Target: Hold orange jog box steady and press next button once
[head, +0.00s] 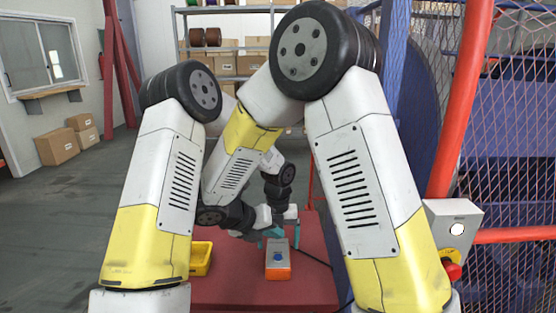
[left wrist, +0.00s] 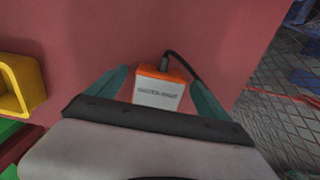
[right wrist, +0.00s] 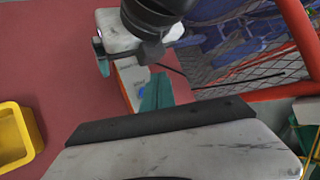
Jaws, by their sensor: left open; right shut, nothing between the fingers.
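The orange jog box (head: 278,272) lies on the red table top, with a grey face and a blue button (head: 278,257). In the left wrist view the box's white labelled face and orange end (left wrist: 158,92) lie between the spread teal fingers of my left gripper (left wrist: 158,78). I cannot tell whether those fingers touch it. My right gripper (right wrist: 157,82) is shut and empty, its fingertips close beside the blue button (right wrist: 141,91) in the right wrist view. Contact with the button cannot be made out. The fingers partly cover the box there.
A yellow bin (head: 201,258) stands left of the box on the red table (head: 235,290). A black cable (left wrist: 185,62) leaves the box's end. A red-framed mesh guard (head: 510,130) and a grey switch box with a red button (head: 453,271) stand at the right.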

